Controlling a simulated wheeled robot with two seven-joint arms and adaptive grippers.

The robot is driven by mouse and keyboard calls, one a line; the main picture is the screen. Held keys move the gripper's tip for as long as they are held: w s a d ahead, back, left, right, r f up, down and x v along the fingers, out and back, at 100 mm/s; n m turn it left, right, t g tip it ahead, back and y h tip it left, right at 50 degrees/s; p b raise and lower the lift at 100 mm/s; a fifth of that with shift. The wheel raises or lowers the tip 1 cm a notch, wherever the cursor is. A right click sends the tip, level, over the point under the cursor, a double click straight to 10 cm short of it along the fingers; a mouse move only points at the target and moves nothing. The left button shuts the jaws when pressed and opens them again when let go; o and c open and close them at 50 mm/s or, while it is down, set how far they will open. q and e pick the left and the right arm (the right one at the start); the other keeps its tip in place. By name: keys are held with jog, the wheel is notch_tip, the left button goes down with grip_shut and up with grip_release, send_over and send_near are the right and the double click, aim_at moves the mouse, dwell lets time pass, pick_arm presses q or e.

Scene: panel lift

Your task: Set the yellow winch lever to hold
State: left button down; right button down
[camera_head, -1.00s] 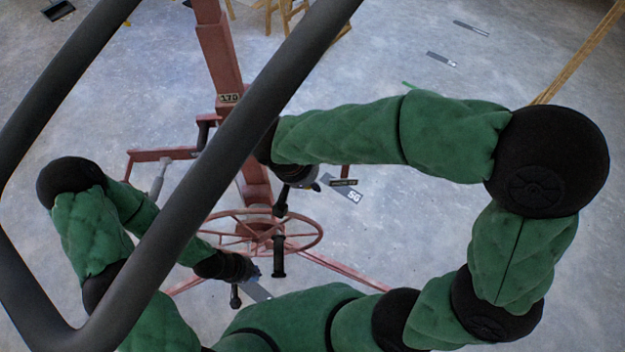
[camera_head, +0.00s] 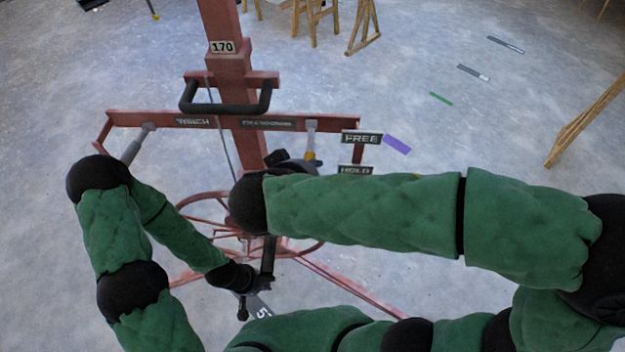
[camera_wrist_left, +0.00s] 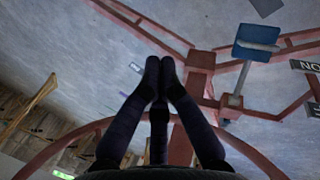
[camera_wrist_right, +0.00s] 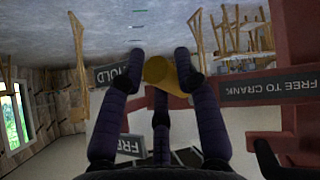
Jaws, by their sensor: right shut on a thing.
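The yellow winch lever shows its yellow end (camera_wrist_right: 160,73) in the right wrist view, between the fingers of my right gripper (camera_wrist_right: 166,62). The gripper is shut on it. In the head view a bit of yellow (camera_head: 310,155) shows above my right forearm, which hides most of the right gripper. The HOLD label (camera_head: 355,170) sits below the FREE label (camera_head: 362,138); both are right of the lever. My left gripper (camera_head: 243,292) is low beside the black crank handle (camera_head: 268,256). In the left wrist view its fingers (camera_wrist_left: 160,62) are together with nothing seen between them.
The red mast (camera_head: 228,75) rises behind a red crossbar (camera_head: 160,119) and a dark U-shaped handle (camera_head: 227,106). A red wheel (camera_head: 190,203) lies below, partly hidden by my arms. Wooden trestles (camera_head: 316,20) stand far back. Open floor lies at the right.

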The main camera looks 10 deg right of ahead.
jog(key=shift+w+f+t+b, duration=0.2)
jog(key=shift+f+t+b, duration=0.6)
jog(key=shift+b, duration=0.3)
jog(key=shift+h, duration=0.3)
jog(key=c, duration=0.9)
grip_release()
jog(key=shift+o, duration=0.2)
jog(key=v, duration=1.2)
